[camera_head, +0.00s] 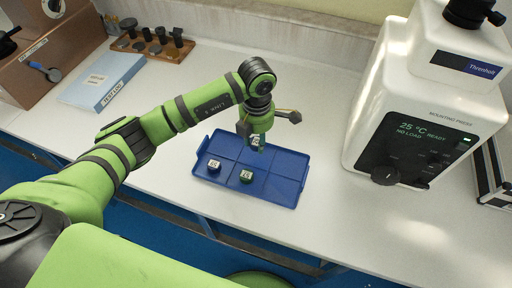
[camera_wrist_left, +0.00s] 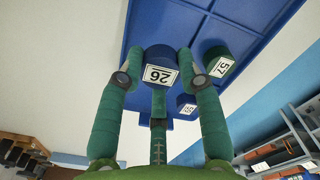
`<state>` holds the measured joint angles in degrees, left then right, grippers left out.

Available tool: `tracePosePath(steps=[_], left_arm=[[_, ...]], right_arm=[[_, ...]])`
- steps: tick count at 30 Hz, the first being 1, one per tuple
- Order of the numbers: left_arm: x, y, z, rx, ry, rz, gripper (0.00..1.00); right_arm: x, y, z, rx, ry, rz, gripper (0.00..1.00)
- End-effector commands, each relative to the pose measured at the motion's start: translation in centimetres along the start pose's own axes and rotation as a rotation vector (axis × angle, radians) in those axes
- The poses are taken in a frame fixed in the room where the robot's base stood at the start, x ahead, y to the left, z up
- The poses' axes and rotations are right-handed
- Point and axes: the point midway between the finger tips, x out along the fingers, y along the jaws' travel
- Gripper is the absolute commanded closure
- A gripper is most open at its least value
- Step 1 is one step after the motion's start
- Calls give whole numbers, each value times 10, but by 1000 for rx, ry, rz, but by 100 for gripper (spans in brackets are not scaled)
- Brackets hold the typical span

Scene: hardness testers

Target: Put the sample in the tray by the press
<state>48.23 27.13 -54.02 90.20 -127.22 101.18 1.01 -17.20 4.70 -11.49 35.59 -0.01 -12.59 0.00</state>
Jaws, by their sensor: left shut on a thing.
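The blue tray (camera_head: 287,166) lies on the white bench to the left of the mounting press (camera_head: 425,105); its divided floor also shows in the wrist view (camera_wrist_left: 262,22). My left gripper (camera_head: 253,141) is over the tray's far part, shut on a blue cylindrical sample with a white label reading 26 (camera_wrist_left: 160,62). I cannot tell whether this sample touches the tray floor. A green sample labelled 57 (camera_wrist_left: 217,62) and another blue sample (camera_wrist_left: 186,104) sit in near compartments; in the head view they are the green (camera_head: 246,177) and blue (camera_head: 214,166) ones. My right gripper is out of view.
A blue and white box or book (camera_head: 102,80) lies at the left, with a wooden rack of dark parts (camera_head: 152,42) behind it. White bench is clear between tray and press. A case edge (camera_head: 495,185) shows far right.

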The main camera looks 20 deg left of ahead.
Motion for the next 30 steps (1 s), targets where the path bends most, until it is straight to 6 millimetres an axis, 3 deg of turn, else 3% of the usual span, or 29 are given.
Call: tracePosePath(steps=[11, 21, 22, 23, 30], left_arm=[[40, -1, 0, 2, 0, -1, 100], [46, 0, 0, 4, -1, 2, 100], [46, 0, 0, 4, -1, 2, 60], [44, 0, 0, 4, -1, 2, 54], [44, 0, 0, 3, -1, 1, 54]], right_arm=[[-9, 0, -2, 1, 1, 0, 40], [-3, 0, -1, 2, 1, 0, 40], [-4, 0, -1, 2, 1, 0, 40], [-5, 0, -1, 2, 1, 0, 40], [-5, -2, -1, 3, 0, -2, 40]])
